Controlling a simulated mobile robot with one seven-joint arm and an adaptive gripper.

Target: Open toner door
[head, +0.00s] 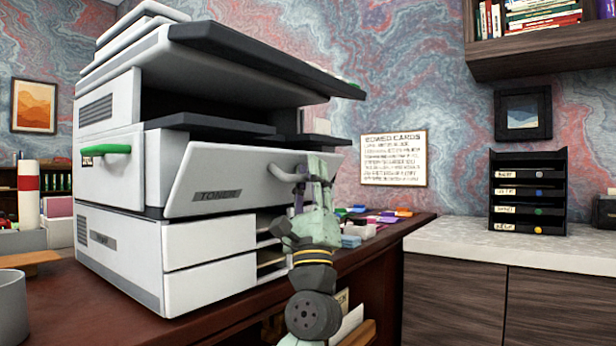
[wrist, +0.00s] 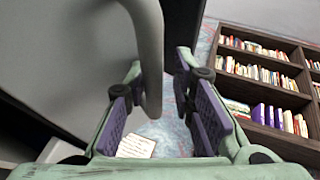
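The toner door (head: 240,185) is the pale grey panel labelled TONER on the front of the large copier (head: 110,190). Its face slants, with the top edge standing out; I cannot tell whether it is ajar. A grey curved handle (head: 281,173) is on its right part. My gripper (head: 312,178) is at this handle in the head view, partly covering it. In the wrist view, the handle (wrist: 150,60) passes between the fingers of my gripper (wrist: 163,108), nearer the left finger. The fingers are apart, with a clear gap on the right side.
A green handle (head: 106,149) is on the copier's left side. Paper trays (head: 210,245) sit below the door. Colourful small items (head: 375,215) lie on the desk behind my arm. A black tray stack (head: 528,192) stands on the right counter (head: 500,245). A bookcase (wrist: 270,85) is in the wrist view.

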